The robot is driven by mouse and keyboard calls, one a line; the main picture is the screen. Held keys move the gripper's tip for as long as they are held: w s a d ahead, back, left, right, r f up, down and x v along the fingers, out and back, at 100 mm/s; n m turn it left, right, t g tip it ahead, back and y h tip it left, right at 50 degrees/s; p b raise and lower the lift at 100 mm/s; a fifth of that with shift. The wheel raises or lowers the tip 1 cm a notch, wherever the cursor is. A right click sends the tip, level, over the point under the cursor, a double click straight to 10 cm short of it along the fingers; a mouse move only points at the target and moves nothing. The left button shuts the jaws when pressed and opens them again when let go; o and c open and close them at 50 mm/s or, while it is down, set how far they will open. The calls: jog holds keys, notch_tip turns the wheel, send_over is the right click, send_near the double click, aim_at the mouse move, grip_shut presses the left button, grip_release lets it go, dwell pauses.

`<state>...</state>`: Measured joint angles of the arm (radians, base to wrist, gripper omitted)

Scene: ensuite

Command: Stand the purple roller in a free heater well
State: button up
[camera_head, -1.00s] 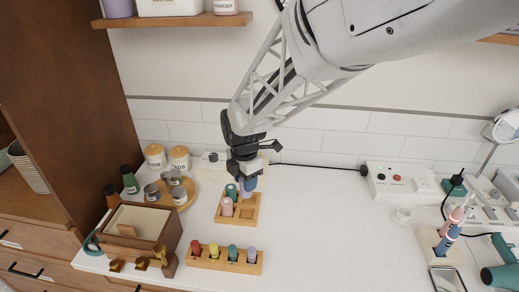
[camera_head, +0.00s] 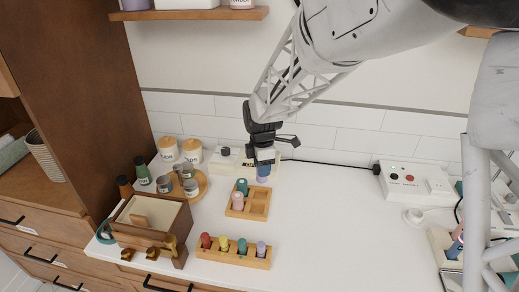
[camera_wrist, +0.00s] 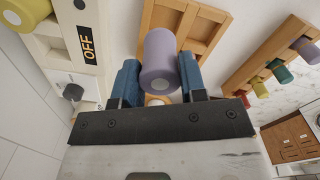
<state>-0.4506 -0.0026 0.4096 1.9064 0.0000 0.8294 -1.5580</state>
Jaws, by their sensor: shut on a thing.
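My gripper (camera_head: 263,170) is shut on the purple roller (camera_wrist: 160,62), which sits between the blue fingers in the wrist view. In the head view the roller's lower end shows below the fingers, above the back right of the square wooden tray (camera_head: 259,214). The white heater (camera_head: 222,162) stands against the back wall, left of my gripper. Its OFF label (camera_wrist: 86,45) shows in the wrist view, with a yellow roller (camera_wrist: 22,12) at its upper end. Its wells are mostly hidden, so I cannot tell which are free.
The tray holds a teal roller (camera_head: 242,186) and a pink roller (camera_head: 238,200); its right compartments look empty. A front rack (camera_head: 232,256) holds several rollers, including another purple one (camera_head: 261,249). A wooden box (camera_head: 150,215) and jars stand left.

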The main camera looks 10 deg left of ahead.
jog(key=shift+w+f+m, duration=0.2)
jog(key=shift+w+m, duration=0.1)
jog(key=shift+w, duration=0.15)
jog(key=w+a, duration=0.2)
jog(key=w, duration=0.3)
jog(key=w+a+f, duration=0.1)
jog(key=w+a, duration=0.1)
jog(key=w, duration=0.2)
jog(key=w+a, duration=0.2)
jog(key=w, duration=0.3)
jog(key=shift+w+a+f, duration=0.2)
jog(key=shift+w+a, duration=0.1)
jog(key=shift+f, duration=1.8)
jog(key=shift+f, duration=0.1)
jog(key=o, duration=0.9)
